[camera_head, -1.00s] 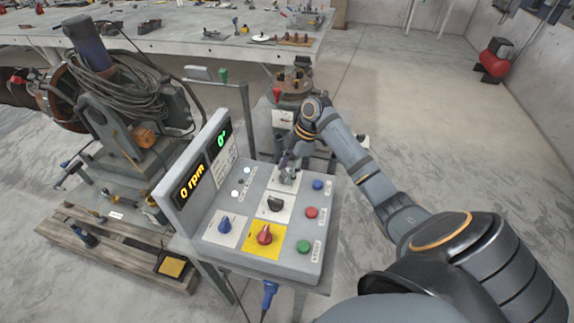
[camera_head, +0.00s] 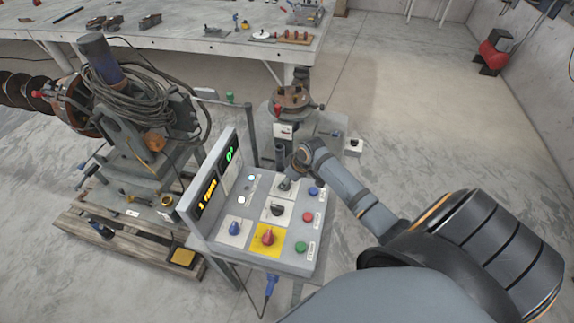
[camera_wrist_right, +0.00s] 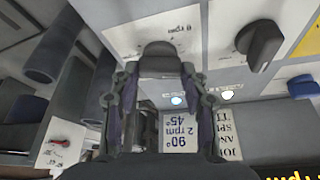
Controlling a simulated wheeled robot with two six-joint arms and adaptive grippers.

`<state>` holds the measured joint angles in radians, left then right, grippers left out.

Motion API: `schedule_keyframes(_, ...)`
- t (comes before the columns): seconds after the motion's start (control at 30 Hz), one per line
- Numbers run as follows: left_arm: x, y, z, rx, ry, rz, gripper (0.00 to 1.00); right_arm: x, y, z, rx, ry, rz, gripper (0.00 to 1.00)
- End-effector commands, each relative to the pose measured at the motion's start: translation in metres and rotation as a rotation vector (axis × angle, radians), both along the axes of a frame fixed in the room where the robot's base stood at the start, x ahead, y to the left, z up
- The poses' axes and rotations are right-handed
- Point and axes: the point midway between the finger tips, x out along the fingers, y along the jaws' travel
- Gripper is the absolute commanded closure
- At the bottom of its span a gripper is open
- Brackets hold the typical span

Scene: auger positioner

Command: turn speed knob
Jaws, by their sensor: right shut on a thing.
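The control panel (camera_head: 284,254) is a grey sloped console with several knobs and buttons. The dark speed knob (camera_wrist_right: 159,52) sits on a white plate marked rpm in the wrist view. My right gripper (camera_wrist_right: 160,72) is shut on it, one finger on each side. In the head view my right gripper (camera_head: 287,182) is over the panel's far plate and hides most of that knob. The display (camera_head: 206,193) shows yellow rpm text, too slanted to read surely, and a green 0° readout (camera_head: 231,154). My left gripper is out of view.
A black knob (camera_head: 277,209), a blue knob (camera_head: 234,229) and a red knob on yellow (camera_head: 268,237) are close by. Blue, red and green buttons line the right edge.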

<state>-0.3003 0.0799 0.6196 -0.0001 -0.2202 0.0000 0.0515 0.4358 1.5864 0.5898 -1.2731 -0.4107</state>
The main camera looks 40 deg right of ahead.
Motion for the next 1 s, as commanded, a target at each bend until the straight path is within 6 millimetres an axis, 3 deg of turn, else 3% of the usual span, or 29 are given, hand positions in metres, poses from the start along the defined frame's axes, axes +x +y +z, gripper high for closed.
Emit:
schedule_keyframes(0.03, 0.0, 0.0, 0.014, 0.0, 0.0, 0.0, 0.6, -0.002, 0.002, 0.006, 0.004, 0.005, -0.041, 0.86)
schedule_keyframes(0.1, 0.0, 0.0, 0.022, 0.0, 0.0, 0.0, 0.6, -0.002, 0.002, 0.006, 0.003, 0.005, -0.107, 0.86)
schedule_keyframes(0.4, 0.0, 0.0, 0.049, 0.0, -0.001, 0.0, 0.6, -0.001, 0.004, 0.003, 0.002, 0.004, -0.388, 0.86)
schedule_keyframes(1.0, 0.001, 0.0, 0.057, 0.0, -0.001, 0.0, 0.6, -0.001, 0.005, -0.001, 0.0, 0.004, -0.752, 0.86)
